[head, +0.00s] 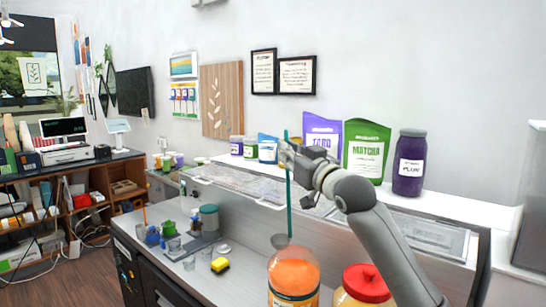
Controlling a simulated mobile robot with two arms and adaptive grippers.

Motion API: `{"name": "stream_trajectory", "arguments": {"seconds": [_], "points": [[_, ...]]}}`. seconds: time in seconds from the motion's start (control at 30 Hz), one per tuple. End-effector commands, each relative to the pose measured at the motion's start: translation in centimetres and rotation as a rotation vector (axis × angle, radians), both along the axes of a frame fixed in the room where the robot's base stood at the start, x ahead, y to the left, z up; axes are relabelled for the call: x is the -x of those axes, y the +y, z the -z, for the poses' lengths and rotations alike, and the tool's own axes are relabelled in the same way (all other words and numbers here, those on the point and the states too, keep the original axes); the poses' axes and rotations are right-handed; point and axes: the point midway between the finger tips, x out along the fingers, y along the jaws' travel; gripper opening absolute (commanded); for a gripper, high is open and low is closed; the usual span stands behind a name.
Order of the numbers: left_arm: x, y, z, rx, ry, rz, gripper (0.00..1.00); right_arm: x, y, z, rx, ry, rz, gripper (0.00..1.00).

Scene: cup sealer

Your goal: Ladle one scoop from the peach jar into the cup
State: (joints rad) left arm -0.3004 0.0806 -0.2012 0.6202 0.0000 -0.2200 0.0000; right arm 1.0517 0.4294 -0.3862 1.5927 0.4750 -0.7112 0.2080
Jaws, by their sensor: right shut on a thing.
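My right gripper (290,156) is shut on the upper part of a teal ladle handle (289,200), which hangs upright. The ladle's grey bowl (280,241) is at the top of the orange peach jar (293,275); I cannot tell whether it is over the mouth or behind it. The jar stands at the bottom middle, its lower part cut off by the frame. Small clear cups stand on the counter to the left, one (188,263) near the yellow sponge; I cannot tell which is the task's cup. My left gripper is not in view.
A jar with a red lid (366,283) stands right of the peach jar. A matcha pouch (366,150) and a purple jar (409,163) stand on the raised shelf behind my arm.

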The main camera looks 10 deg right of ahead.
Motion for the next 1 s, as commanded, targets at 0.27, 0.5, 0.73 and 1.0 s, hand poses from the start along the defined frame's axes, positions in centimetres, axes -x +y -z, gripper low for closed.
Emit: {"name": "stream_trajectory", "arguments": {"seconds": [0.27, 0.5, 0.73, 1.0], "points": [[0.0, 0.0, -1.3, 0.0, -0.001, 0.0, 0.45, -3.5, -4.6, -0.3, 0.001, 0.002, 0.004, 0.0], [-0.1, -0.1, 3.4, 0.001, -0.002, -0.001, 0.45, -3.6, -4.7, 4.3, -0.001, -0.002, 0.0, 0.0], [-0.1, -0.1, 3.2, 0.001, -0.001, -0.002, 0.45, -3.6, -4.7, 5.6, -0.001, -0.003, 0.0, 0.0], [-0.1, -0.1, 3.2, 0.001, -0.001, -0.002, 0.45, -3.6, -4.7, 5.7, 0.0, -0.001, 0.0, 0.0]]}}
